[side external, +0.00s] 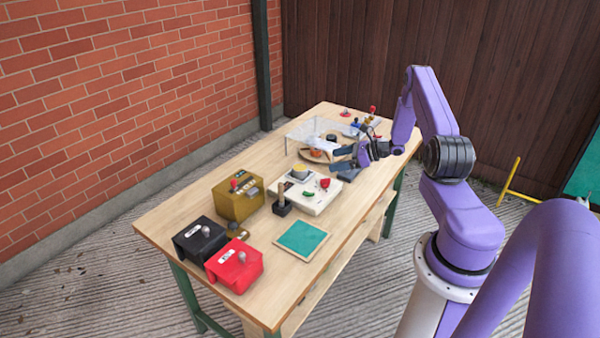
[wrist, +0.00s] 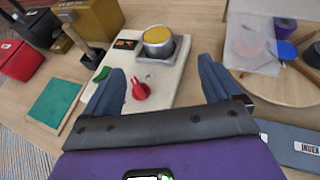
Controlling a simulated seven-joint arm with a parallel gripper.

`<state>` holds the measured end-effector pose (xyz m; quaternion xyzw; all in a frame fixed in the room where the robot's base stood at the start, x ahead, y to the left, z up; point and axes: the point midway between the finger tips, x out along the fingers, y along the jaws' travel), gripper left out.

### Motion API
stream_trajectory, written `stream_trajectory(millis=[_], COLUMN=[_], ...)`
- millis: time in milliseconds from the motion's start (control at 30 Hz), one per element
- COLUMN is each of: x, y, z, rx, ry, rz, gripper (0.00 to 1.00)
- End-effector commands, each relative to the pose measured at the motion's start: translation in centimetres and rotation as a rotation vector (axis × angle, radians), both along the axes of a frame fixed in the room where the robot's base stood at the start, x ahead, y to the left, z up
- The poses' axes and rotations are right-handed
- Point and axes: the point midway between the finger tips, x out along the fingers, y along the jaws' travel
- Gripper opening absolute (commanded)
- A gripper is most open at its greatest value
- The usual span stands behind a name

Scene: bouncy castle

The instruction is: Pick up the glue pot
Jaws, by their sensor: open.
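The glue pot (wrist: 158,40) appears to be the small metal pot with a yellow top, set in a square grey seat on a white unit (wrist: 165,88). In the side view, the pot (side external: 299,171) stands on the far part of the same unit (side external: 318,203). A red knob (wrist: 140,90) and a green switch (wrist: 102,74) are on the unit. My gripper (wrist: 160,70) is open and empty, its fingers apart over the unit with the pot ahead between them. In the side view, my gripper (side external: 342,158) is right of the pot, apart from it.
A clear cover (wrist: 247,42) and a round wooden board (wrist: 285,88) stand right of the unit. A grey labelled box (wrist: 292,143) is near my gripper. A dark upright tool (side external: 282,203), a green mat (side external: 302,240) and black, red and brown boxes (side external: 238,205) are on the left.

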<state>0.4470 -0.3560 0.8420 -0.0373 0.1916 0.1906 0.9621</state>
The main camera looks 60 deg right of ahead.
Motion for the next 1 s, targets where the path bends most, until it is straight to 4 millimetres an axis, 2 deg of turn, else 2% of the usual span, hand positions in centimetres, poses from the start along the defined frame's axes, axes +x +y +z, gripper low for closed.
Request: stream_trajectory(millis=[100, 300, 567, 800, 1000], x=[2.0, 4.8, 6.3, 8.8, 10.2], y=[1.0, 2.1, 2.8, 4.4, 4.9], z=[-0.9, -2.2, -2.8, -4.0, -4.6], rx=[0.000, -0.001, -0.001, -0.001, -0.001], ry=[-0.001, 0.000, 0.000, 0.000, 0.000], rz=[0.004, 0.004, 0.003, 0.005, 0.003], gripper=[0.91, 0.91, 0.91, 0.91, 0.91])
